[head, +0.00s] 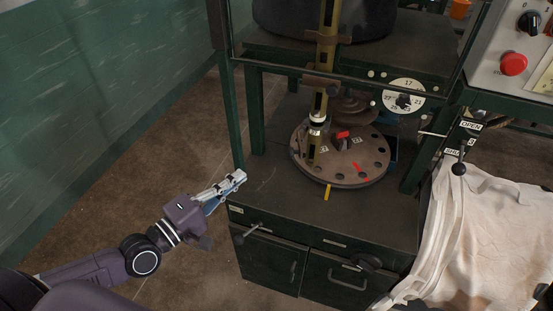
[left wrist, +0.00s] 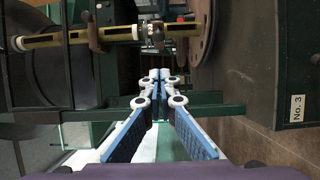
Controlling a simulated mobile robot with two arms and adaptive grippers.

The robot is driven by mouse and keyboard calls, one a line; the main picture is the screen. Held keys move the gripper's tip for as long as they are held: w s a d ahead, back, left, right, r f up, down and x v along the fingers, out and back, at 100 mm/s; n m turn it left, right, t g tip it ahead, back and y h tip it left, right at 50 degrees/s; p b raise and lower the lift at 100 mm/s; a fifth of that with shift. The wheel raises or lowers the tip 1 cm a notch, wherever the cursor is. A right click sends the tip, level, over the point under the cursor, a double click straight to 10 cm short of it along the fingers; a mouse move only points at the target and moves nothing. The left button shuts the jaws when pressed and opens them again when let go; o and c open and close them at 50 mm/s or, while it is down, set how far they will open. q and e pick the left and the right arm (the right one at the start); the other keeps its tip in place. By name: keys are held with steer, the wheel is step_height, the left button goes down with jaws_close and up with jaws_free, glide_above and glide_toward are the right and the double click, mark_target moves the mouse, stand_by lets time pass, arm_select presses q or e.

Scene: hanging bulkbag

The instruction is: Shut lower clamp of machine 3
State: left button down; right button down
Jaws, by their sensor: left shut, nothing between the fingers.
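The dark green machine stands in the middle of the head view; a "No. 3" label (left wrist: 297,110) shows on it in the left wrist view. On its right side a black ball-ended lever (head: 459,168) hangs by an OPEN label (head: 470,125) and a partly covered second label (head: 454,151). I cannot tell for certain which part is the lower clamp. My left gripper (head: 240,177) is shut and empty beside the machine's front left corner, apart from the lever. Its closed fingers (left wrist: 160,76) also show in the left wrist view. My right gripper is not in view.
A round holed plate (head: 335,175) and brass column stand on the machine table. A whitish bag (head: 490,235) hangs at right, below a panel with a red button (head: 513,64). The floor at left is clear.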

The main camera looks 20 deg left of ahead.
arm_select(q)
steer(key=s+d+p+x, duration=0.1)
steer(key=d+p+x, duration=0.1)
steer(key=x, duration=0.9)
steer(key=shift+w+d+p, duration=0.25)
steer(key=shift+d+p, duration=0.2)
steer(key=shift+p, duration=0.45)
